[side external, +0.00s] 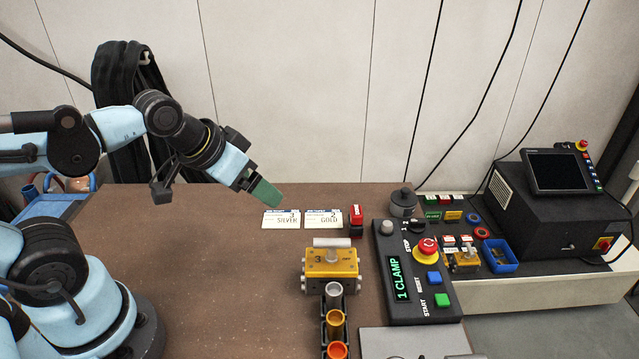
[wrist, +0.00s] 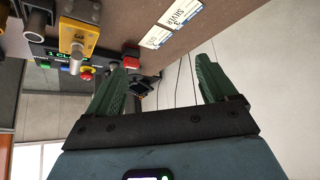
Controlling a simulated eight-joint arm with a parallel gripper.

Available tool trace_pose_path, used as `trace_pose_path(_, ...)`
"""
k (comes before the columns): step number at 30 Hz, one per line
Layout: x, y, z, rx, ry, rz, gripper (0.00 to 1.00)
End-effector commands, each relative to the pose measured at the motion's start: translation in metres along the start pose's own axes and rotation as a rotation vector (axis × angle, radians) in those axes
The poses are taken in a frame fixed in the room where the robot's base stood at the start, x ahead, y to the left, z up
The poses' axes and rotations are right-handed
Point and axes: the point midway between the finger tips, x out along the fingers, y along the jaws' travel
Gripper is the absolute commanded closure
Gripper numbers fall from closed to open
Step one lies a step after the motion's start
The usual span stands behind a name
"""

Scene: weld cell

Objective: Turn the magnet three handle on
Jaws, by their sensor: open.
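The magnet three (side external: 331,264) is a yellow block marked 3 on the brown table, with a silver handle (side external: 332,243) across its top. In the wrist view the yellow block (wrist: 78,38) shows at the upper left, with a silver cylinder (wrist: 77,62) near it. My gripper (side external: 262,196) has green fingers and is above the table, up and to the left of the block, apart from it. In the wrist view my gripper (wrist: 163,85) is open, with nothing between its fingers.
Two cards, SILVER (side external: 281,219) and GOLD (side external: 323,218), lie behind the block beside a red stamp (side external: 356,220). A black rack with coloured cups (side external: 335,322) stands in front of it. A control box (side external: 405,285) reading 1 CLAMP is to its right. The table's left (side external: 200,270) is clear.

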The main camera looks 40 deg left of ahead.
Motion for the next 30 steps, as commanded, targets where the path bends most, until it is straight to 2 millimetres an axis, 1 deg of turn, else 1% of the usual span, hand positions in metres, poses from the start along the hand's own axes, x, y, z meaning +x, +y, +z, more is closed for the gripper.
trace_pose_path(1,-0.001,0.003,-0.003,0.013,-0.011,0.006,0.23)
trace_pose_path(5,-0.005,0.018,-0.016,0.083,-0.084,0.034,0.43)
trace_pose_path(6,-0.007,0.025,-0.022,0.118,-0.117,0.047,0.49)
trace_pose_path(7,-0.009,0.031,-0.026,0.144,-0.145,0.057,0.53)
trace_pose_path(12,-0.015,0.069,-0.048,0.313,-0.308,0.114,0.53)
trace_pose_path(15,-0.018,0.092,-0.058,0.412,-0.4,0.144,0.53)
trace_pose_path(18,-0.02,0.112,-0.064,0.498,-0.48,0.168,0.53)
trace_pose_path(21,-0.021,0.128,-0.068,0.562,-0.539,0.184,0.53)
trace_pose_path(25,-0.022,0.139,-0.069,0.609,-0.584,0.195,0.53)
trace_pose_path(30,-0.018,0.141,-0.066,0.622,-0.597,0.198,0.53)
